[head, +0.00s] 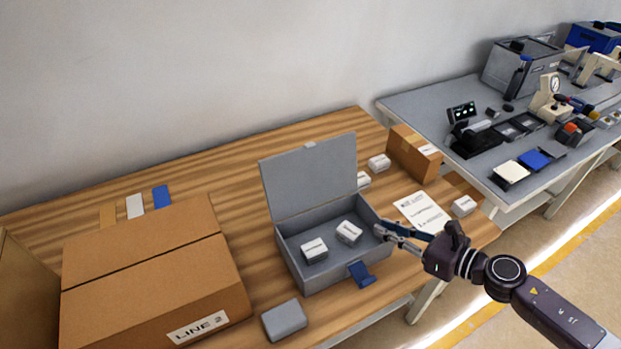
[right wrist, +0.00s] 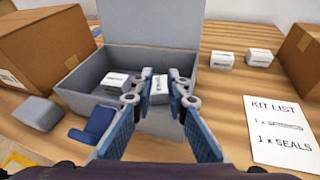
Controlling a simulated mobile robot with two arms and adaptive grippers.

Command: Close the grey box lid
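The grey box (head: 290,240) stands on the wooden table with its lid (head: 312,178) raised upright at the back. Two small white labelled boxes lie inside, a left one (head: 314,250) and a right one (head: 349,232). My right gripper (head: 380,230) reaches in from the right to the box's right side. In the right wrist view its two blue-padded fingers (right wrist: 161,82) are apart, with the grey box and one white box beyond them. I see nothing held between them. My left gripper is in neither view.
A large cardboard box (head: 150,275) stands at left. A grey block (head: 284,320) and a blue piece (head: 361,274) lie by the box's front. White boxes (head: 379,162), a kit list sheet (head: 421,212) and a small cardboard box (head: 414,152) are at right.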

